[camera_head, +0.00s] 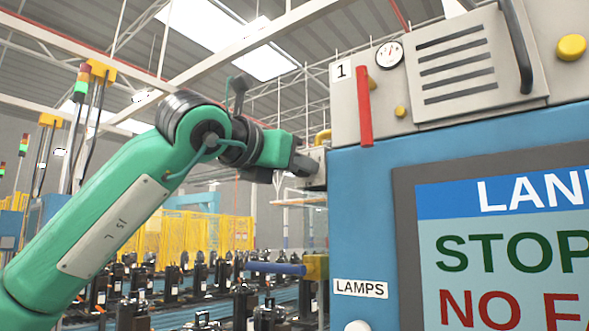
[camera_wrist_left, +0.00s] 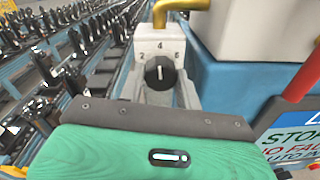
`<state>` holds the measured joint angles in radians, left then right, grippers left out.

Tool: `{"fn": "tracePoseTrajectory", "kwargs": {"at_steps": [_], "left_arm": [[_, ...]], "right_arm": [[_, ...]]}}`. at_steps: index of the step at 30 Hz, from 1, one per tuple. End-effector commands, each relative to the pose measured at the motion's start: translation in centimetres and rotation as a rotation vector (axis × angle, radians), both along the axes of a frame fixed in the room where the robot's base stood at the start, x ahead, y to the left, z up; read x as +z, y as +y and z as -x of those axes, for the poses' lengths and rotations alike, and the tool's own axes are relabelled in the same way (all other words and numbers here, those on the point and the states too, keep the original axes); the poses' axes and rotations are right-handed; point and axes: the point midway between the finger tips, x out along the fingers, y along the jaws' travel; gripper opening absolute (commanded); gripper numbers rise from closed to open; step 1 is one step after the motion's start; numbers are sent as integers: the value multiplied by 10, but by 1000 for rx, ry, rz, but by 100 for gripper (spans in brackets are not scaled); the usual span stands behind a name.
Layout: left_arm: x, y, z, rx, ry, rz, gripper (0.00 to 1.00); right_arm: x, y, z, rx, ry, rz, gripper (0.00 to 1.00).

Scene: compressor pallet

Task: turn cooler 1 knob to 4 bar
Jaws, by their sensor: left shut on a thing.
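In the left wrist view, the black round knob (camera_wrist_left: 160,73) sits on a pale block (camera_wrist_left: 178,46) marked 2, 4 and 6. Its white pointer line points up, at or close to the 4. My left gripper (camera_wrist_left: 161,88) is shut on the knob, with one grey finger on each side of it. In the head view, my left gripper (camera_head: 301,166) reaches the left side of the blue cabinet, and the knob is hidden there. A grey cooler unit (camera_head: 433,112) labelled 1 stands on the cabinet with a round gauge (camera_head: 389,54). My right gripper is not in view.
A red bar (camera_head: 364,105) hangs beside the label 1. The blue cabinet (camera_head: 358,215) carries a screen (camera_head: 510,250) and a LAMPS label (camera_head: 361,289). A yellow pipe (camera_wrist_left: 183,6) rises above the block. Rows of dark parts (camera_head: 197,275) stand at the left.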

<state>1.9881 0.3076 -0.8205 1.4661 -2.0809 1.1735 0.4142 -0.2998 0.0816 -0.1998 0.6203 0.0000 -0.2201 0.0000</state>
Motion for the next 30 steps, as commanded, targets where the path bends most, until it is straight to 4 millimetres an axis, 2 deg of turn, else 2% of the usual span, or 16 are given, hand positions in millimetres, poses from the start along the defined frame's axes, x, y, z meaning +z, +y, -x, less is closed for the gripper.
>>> {"fn": "tracePoseTrajectory", "kwargs": {"at_steps": [9,22,23,25,26,30], "left_arm": [[0,0,0,0,-47,-65,11],[0,0,0,0,-51,-70,11],[0,0,0,0,-51,-70,38],[0,0,0,0,-51,-70,52],[0,0,0,0,-51,-70,56],[0,0,0,0,-51,-70,56]], "right_arm": [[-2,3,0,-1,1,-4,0],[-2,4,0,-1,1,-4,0],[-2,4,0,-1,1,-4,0],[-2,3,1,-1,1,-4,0],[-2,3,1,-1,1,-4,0],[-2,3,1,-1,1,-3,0]]}}
